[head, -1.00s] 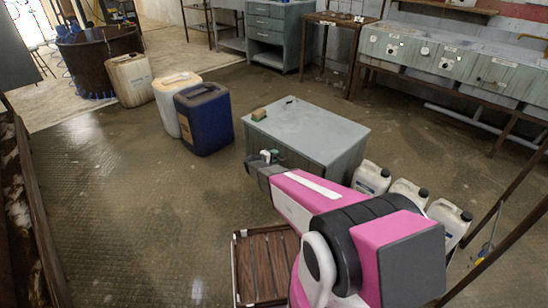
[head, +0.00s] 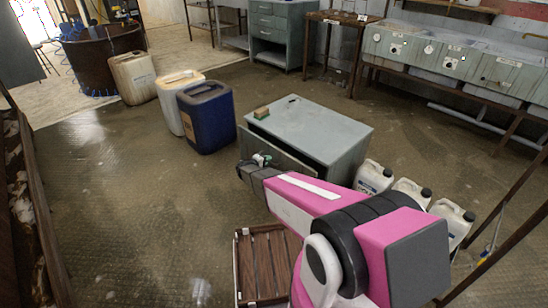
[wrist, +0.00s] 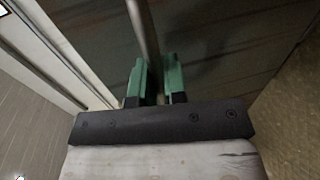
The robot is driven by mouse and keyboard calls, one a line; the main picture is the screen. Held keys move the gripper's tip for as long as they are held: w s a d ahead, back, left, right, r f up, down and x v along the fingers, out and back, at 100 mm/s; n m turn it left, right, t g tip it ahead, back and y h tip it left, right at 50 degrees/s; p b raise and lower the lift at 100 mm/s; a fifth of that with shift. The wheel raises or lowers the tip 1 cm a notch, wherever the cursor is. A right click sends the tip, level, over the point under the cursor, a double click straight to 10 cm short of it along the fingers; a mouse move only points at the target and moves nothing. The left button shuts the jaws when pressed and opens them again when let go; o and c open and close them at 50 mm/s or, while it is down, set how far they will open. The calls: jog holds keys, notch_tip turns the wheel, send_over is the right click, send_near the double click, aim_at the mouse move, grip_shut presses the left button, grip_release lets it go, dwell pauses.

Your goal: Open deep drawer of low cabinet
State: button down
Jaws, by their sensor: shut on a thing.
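The low grey cabinet (head: 318,125) stands on the floor in the middle of the head view. Its drawer front (head: 285,158) stands out from the body, with a dark gap behind its top edge, so the drawer is partly open. My gripper (head: 259,161) is at this front, on the side facing my arm. In the wrist view my gripper (wrist: 156,85) has its green fingers closed on either side of a thin bar handle (wrist: 145,28). The dark drawer front (wrist: 215,45) lies behind it. My arm hides the lower part of the cabinet in the head view.
A small green-brown block (head: 261,113) lies on the cabinet top. A blue canister (head: 207,120) stands left of the cabinet, and white jugs (head: 373,178) stand at its right. A brown slatted crate (head: 262,262) is on the floor beside my arm. Floor at left is clear.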

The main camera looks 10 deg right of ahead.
jog(key=f+v, duration=0.2)
jog(key=v, duration=0.9)
jog(key=a+f+v, duration=0.1)
jog(key=f+v, duration=0.2)
jog(key=v, duration=0.9)
jog(key=shift+s+a, duration=0.15)
jog(key=shift+s, duration=0.3)
jog(key=c, duration=1.2)
grip_release()
jog(key=shift+r, duration=0.1)
jog(key=v, duration=1.1)
